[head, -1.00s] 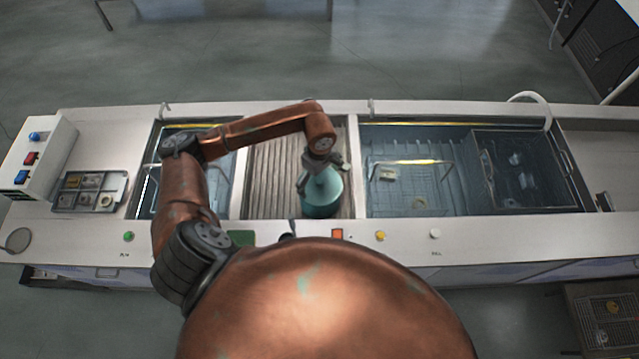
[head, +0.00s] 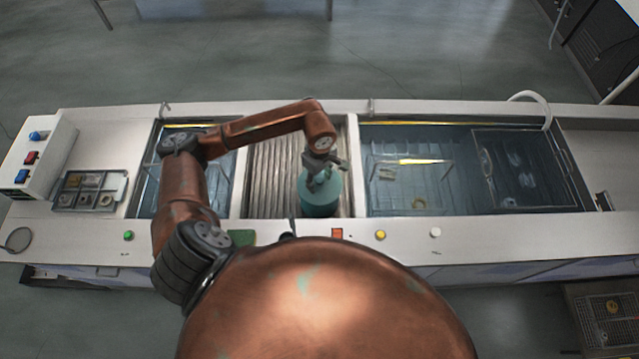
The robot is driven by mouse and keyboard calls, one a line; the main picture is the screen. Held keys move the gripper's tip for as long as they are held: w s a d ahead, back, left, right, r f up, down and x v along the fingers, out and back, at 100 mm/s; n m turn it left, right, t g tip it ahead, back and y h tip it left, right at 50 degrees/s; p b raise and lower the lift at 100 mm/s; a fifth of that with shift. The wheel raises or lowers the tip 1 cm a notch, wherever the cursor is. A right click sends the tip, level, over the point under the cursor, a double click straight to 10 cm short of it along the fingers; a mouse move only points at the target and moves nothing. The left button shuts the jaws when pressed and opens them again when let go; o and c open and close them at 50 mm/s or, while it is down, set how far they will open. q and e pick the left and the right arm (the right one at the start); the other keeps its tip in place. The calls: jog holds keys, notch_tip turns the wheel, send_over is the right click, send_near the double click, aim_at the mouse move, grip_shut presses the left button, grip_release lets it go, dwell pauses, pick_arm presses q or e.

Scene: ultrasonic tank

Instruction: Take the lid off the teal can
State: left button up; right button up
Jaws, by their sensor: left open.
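The teal can (head: 319,200) stands upright on the ribbed drainboard between the two tank basins. My left gripper (head: 322,178) is open above the can, with its fingers at the can's top. The gripper hides part of the top, so I cannot tell whether the fingers touch the lid or how the lid sits. My right gripper is not in view.
The ribbed drainboard (head: 270,190) has bare room left of the can. Water-filled basins with wire racks lie on both sides. A parts tray (head: 90,207) and a button box (head: 37,160) stand at the left. Buttons line the front edge.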

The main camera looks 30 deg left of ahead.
pick_arm(q)
jog(key=shift+s+f, duration=0.1)
jog(key=shift+f, duration=0.15)
grip_shut()
dwell(0.4)
